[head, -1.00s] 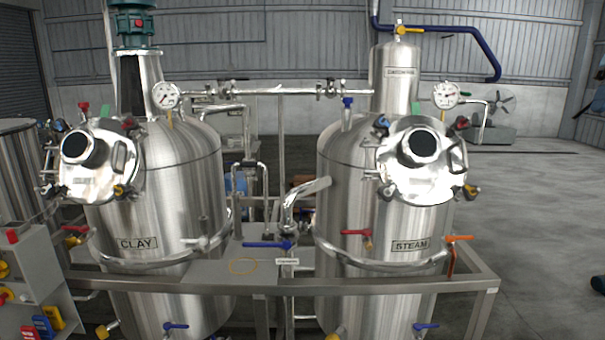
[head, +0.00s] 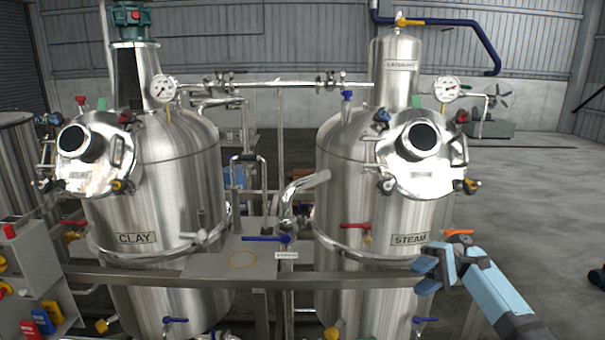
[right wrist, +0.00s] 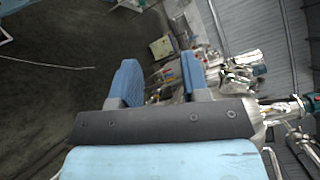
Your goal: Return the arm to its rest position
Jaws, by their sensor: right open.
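My right gripper (head: 426,271) shows at the lower right of the head view, in front of the right tank's lower side. It covers part of the orange valve handle (head: 459,232) and the frame rail there. In the right wrist view its two blue fingers (right wrist: 158,80) stand apart with nothing between them. The right arm comes in from the lower right edge. I cannot tell from the head view whether the gripper touches anything. My left gripper is not in view.
The STEAM tank (head: 345,200) stands at right, the CLAY tank (head: 180,190) at left. A steel frame rail (head: 330,283) runs across their front. A control box (head: 25,285) with coloured switches is at lower left. Open concrete floor (head: 540,220) lies at right.

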